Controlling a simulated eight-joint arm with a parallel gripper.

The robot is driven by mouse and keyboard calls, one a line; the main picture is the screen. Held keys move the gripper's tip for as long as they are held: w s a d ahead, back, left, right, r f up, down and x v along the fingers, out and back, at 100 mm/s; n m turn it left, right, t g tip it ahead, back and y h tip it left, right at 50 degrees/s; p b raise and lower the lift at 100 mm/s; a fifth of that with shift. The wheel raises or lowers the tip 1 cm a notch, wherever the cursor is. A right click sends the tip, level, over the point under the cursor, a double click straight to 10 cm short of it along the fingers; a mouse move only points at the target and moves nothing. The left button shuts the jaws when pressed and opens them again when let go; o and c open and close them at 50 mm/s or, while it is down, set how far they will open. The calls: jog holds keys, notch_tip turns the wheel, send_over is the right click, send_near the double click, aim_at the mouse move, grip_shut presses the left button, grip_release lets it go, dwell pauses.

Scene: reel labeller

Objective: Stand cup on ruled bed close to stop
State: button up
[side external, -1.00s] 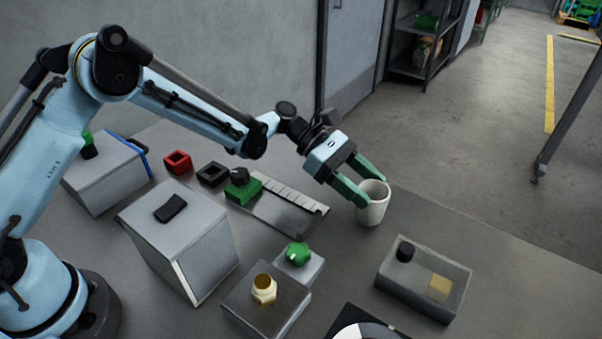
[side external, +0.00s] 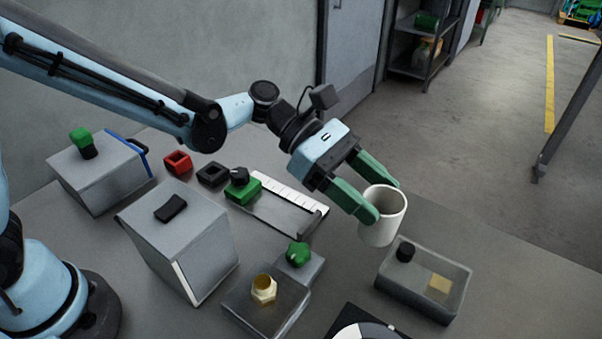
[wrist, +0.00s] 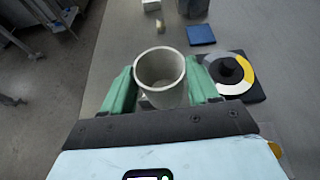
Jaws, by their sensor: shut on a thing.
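My gripper (side external: 384,198) has green fingers shut on the white cup (side external: 380,226), one on each side. The cup is upright, open end up, and looks raised above the table. In the wrist view the cup (wrist: 160,92) sits between my fingers and appears empty. The ruled bed (side external: 272,220) is a grey plate with a white marked scale along its far edge. It lies left of the cup, which is clear of it. A green block with a black knob (side external: 243,190) sits at the bed's left end, and a raised grey bar (side external: 312,222) crosses its right end. I cannot tell which is the stop.
A clear-walled tray (side external: 425,283) stands just in front of the cup. A grey box with a brass nut (side external: 264,290) and a green knob (side external: 298,254) stand before the bed. A large grey box (side external: 180,235) is to the left. Red (side external: 177,162) and black (side external: 212,173) blocks lie behind.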

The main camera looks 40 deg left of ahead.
jog(key=s+a, duration=0.7)
jog(key=a, duration=0.2)
send_over(285, 215)
notch_tip(285, 215, down, 6)
jog(key=shift+f, duration=2.15)
jog(key=shift+f, duration=0.2)
jog(key=o, duration=1)
jog(key=shift+o, duration=0.2)
jog(key=shift+r, duration=0.1)
